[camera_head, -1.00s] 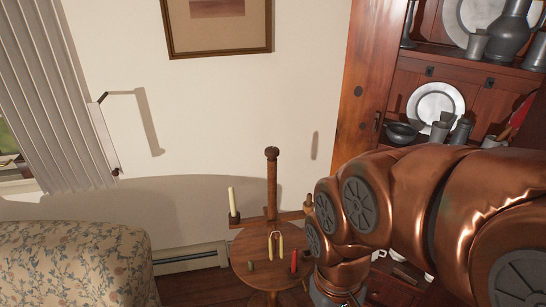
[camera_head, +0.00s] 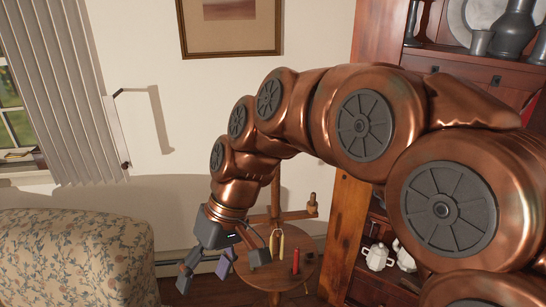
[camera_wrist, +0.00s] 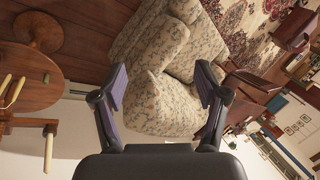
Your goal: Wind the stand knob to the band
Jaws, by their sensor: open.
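The wooden stand has an upright post (camera_head: 276,197), a crossbar (camera_head: 296,214) and a round top (camera_head: 308,279). In the head view my arm hides the post's upper end and the knob seen there earlier. I cannot make out a band. In the wrist view the stand's round top (camera_wrist: 30,88) and crossbar (camera_wrist: 22,122) show at the left edge. My gripper (camera_head: 222,272) is open and empty, in front and left of the stand in the head view. In the wrist view its fingers (camera_wrist: 162,82) are spread, with the floral armchair beyond and the stand off to the left.
Pale yellow candles (camera_head: 278,242) and a red candle (camera_head: 296,260) are at the round top. A floral armchair (camera_head: 75,255) is at left. A wooden cupboard with pewter (camera_head: 513,28) stands at right. Bare wall (camera_head: 95,205) lies behind.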

